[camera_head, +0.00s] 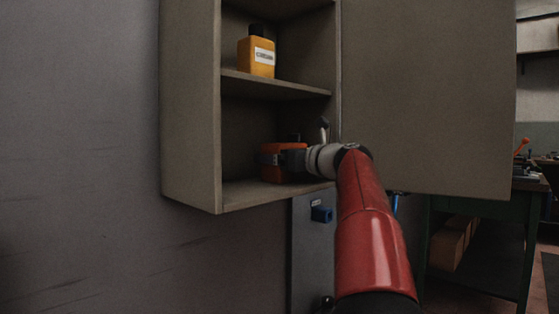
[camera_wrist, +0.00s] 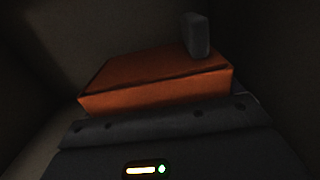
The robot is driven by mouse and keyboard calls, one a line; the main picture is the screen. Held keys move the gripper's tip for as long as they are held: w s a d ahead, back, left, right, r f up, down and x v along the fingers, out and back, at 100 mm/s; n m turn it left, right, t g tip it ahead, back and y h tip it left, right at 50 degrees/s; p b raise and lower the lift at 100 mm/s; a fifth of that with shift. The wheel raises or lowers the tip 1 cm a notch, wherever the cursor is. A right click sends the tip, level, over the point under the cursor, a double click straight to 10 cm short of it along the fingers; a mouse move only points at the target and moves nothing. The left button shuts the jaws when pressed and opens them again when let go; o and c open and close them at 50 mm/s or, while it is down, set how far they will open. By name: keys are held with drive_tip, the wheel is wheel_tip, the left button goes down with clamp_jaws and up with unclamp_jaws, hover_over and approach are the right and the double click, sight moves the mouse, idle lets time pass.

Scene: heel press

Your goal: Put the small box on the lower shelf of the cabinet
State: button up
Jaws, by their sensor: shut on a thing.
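The small box (camera_wrist: 150,80) is orange with a dark seam below its top, and it fills the middle of the wrist view. In the head view the box (camera_head: 271,174) is inside the open cabinet (camera_head: 190,120), at the lower shelf (camera_head: 245,195). My gripper (camera_head: 270,160) reaches in from the right and is shut on the box. One dark finger (camera_wrist: 196,36) shows against the box's far right side in the wrist view. The box looks at or very near the shelf surface; whether it bears on it fully I cannot tell.
A yellow bottle (camera_head: 257,56) with a dark cap and white label stands on the upper shelf (camera_head: 275,86). The cabinet door (camera_head: 430,90) hangs open to the right, close by my arm. The front left of the lower shelf is clear. A green workbench (camera_head: 480,205) stands behind at right.

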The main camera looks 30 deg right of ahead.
drive_tip(key=shift+f, duration=0.1)
drive_tip(key=o, duration=0.8)
drive_tip(key=shift+c, duration=0.2)
drive_tip(key=v, duration=1.2)
